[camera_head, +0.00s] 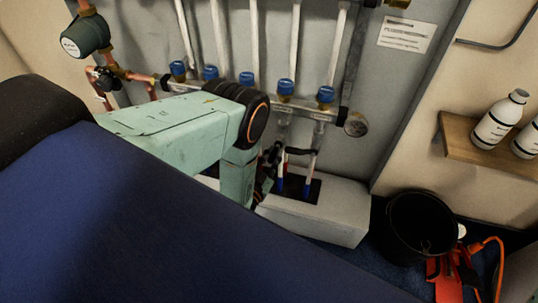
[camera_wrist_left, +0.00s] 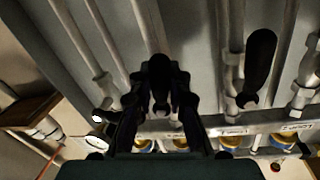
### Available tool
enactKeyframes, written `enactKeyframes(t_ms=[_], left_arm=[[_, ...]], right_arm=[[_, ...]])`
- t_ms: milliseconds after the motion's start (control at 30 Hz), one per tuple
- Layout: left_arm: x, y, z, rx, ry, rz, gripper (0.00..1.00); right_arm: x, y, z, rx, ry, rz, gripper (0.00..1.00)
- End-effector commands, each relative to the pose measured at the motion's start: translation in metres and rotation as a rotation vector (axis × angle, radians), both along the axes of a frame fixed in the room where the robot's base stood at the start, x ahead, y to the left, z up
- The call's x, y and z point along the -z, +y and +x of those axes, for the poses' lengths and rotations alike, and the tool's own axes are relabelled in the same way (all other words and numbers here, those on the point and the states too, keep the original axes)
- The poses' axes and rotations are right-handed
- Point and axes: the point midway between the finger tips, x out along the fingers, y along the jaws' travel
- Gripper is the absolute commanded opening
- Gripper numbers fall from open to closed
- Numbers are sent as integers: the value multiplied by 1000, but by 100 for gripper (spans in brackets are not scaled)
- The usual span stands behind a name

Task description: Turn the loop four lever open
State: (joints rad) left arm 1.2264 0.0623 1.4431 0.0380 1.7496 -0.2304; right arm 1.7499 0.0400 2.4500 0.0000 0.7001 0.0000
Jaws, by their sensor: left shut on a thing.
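The manifold (camera_head: 305,108) is a metal bar with several blue caps, mounted on a grey panel. My left gripper (camera_head: 272,158) is below the bar and partly hidden behind my mint forearm. In the left wrist view, the black fingers of my left gripper (camera_wrist_left: 160,88) are shut on a black lever handle (camera_wrist_left: 160,66). A second black lever (camera_wrist_left: 262,62) stands to its right, apart from the gripper, lengthwise along its pipe. The small labels on the bar (camera_wrist_left: 232,130) are too blurred to read surely, so I cannot tell the loop number. My right gripper is not in view.
White pipes (camera_head: 255,40) run up the panel above the bar. A pale box (camera_head: 315,220) with red and blue pipe ends stands below it. A black bucket (camera_head: 420,225) is at the right, under a wooden shelf (camera_head: 470,160) with white bottles (camera_head: 498,122).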

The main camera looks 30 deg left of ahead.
Motion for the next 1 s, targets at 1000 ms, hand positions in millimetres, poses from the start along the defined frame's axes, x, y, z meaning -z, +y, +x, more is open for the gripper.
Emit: enactKeyframes(t_ms=[1000], left_arm=[[3, -15, 1, 3, -61, -282, 0]], right_arm=[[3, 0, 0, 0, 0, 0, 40]])
